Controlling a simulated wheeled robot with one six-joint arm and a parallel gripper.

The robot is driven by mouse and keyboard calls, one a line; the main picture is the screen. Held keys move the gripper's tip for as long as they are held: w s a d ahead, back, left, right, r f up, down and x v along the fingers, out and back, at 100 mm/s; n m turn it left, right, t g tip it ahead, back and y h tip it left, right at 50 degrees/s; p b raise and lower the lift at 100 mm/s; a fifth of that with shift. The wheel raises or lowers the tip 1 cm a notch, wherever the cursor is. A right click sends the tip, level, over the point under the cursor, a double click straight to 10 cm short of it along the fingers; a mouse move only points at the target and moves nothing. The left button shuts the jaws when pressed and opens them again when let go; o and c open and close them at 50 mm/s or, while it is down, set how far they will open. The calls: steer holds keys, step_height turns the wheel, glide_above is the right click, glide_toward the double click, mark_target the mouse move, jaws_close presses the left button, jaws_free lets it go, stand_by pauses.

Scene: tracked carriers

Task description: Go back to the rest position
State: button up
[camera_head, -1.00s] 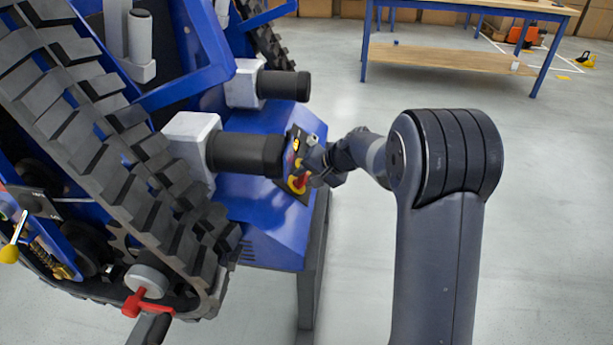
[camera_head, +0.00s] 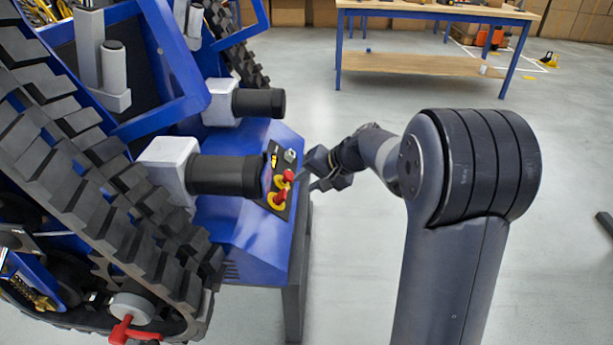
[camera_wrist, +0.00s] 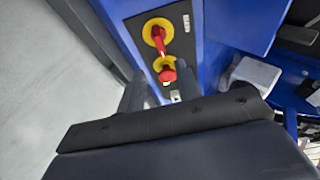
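My gripper (camera_head: 314,172) is just right of the blue carrier's control panel (camera_head: 272,178), apart from it. Its two dark fingers look spread, with nothing between them. The black panel bears two red controls on yellow bases, one upper (camera_head: 288,176) and one lower (camera_head: 279,196), and a small silver knob (camera_head: 290,156). In the wrist view, both red controls (camera_wrist: 158,37) (camera_wrist: 167,74) show beyond my fingers (camera_wrist: 155,95), and my dark gripper body covers the lower part.
The tracked carrier (camera_head: 245,235) fills the left, with rubber tracks (camera_head: 130,215) and black cylinders (camera_head: 225,175). A blue-legged workbench (camera_head: 420,63) stands at the back, with cardboard boxes behind it. A dark object (camera_head: 605,222) shows at the right edge. The floor between is clear.

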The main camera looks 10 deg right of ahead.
mark_target(285, 192)
steer(key=b+x, duration=0.4)
steer(key=x, duration=0.7)
steer(key=shift+r+n+b, duration=0.1)
steer(key=shift+n+b, duration=0.3)
steer(key=shift+r+p, duration=0.2)
steer(key=shift+p, duration=0.3)
